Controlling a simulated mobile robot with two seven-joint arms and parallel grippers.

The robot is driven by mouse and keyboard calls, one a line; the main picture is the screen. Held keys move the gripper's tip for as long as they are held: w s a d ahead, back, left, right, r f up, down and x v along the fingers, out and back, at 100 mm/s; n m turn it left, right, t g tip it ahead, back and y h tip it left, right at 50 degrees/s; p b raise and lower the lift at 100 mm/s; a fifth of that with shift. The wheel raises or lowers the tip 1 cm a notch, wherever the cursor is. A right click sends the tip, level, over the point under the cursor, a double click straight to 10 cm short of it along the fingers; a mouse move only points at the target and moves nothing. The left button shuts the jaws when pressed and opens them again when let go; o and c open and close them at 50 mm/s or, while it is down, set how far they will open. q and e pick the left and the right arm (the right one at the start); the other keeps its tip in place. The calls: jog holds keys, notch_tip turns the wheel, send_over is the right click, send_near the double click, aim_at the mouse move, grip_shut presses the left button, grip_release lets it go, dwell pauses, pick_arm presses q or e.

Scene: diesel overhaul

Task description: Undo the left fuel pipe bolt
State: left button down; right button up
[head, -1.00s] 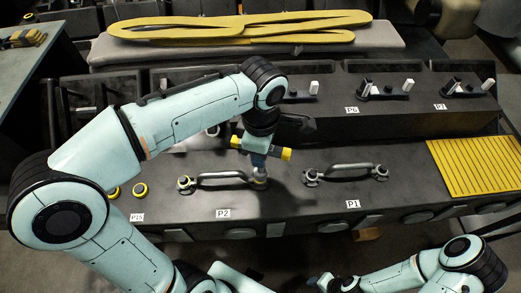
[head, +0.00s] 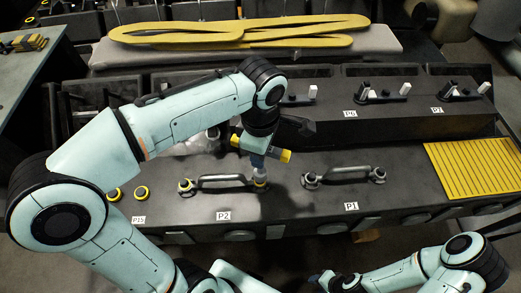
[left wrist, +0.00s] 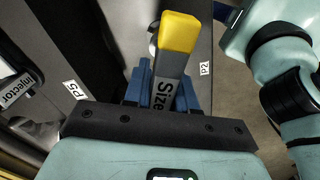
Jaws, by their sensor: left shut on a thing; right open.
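The fuel pipe by label P2 (head: 222,181) is a grey handle-shaped pipe with a round bolt at each end. Its left bolt (head: 185,185) has a yellow ring and is uncovered. My left gripper (head: 257,160) reaches down over its right bolt (head: 260,184), which also shows yellow and is partly hidden. In the left wrist view, its blue fingers (left wrist: 160,92) are shut on a grey tool (left wrist: 168,75) with a yellow end and a "Size" label. Whether the tool touches the bolt cannot be told. My right gripper (head: 325,281) is open, low in front of the engine block.
A second pipe (head: 345,172) stands by label P1. A yellow ribbed mat (head: 470,167) lies at the block's right end. Yellow gaskets (head: 240,34) lie on a grey pad behind. My left arm hides the block's left part.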

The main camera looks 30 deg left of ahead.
pick_arm(q)
jog(key=m, duration=0.3)
jog(key=shift+w+m, duration=0.1)
jog(key=shift+m, duration=0.2)
jog(key=m, duration=0.4)
jog(key=shift+m, duration=0.3)
jog(key=m, duration=0.7)
jog(key=shift+p, duration=0.35)
jog(key=m, duration=0.3)
jog(key=shift+m, duration=0.3)
jog(key=m, duration=1.2)
jog(key=shift+p, duration=0.35)
pick_arm(e)
jog(key=shift+w+r, duration=0.9)
jog(key=shift+w, duration=0.1)
pick_arm(q)
jog(key=shift+s, duration=0.2)
pick_arm(e)
jog(key=shift+s, duration=0.1)
pick_arm(q)
jog(key=shift+f, duration=0.1)
pick_arm(e)
jog(key=shift+f, duration=0.1)
